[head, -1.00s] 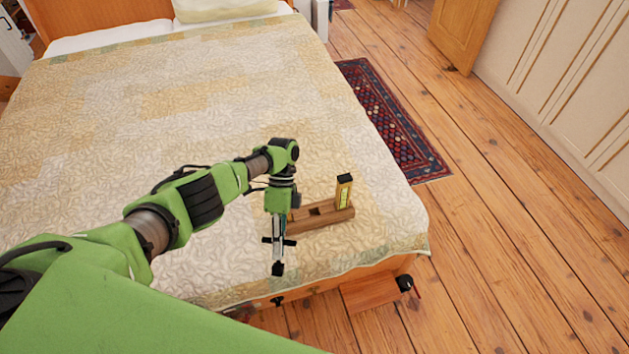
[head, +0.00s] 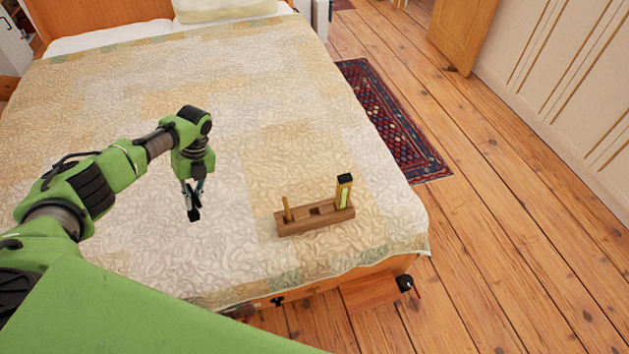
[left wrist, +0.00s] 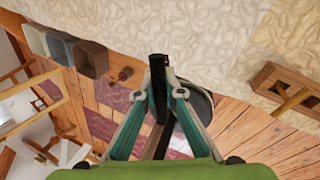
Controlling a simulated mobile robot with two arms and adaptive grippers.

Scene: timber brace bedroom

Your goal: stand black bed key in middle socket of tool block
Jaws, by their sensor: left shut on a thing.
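The wooden tool block (head: 300,226) lies on the quilt near the foot corner of the bed. A thin wooden peg (head: 287,209) stands in its left socket and a yellow tool with a black top (head: 344,192) in its right socket. The middle socket (head: 315,210) looks empty. My left gripper (head: 193,207) is over the quilt, left of the block and apart from it. It is shut on the black bed key (left wrist: 158,80), which shows as a dark bar between the fingers in the left wrist view. The block (left wrist: 268,78) is also at that view's right edge. My right gripper is out of view.
The patterned quilt (head: 130,120) is clear around the block. A black fitting (head: 277,301) is on the bed's foot board. A wooden piece with a black end (head: 368,291) is by the foot corner. A dark red rug (head: 390,120) lies on the floor.

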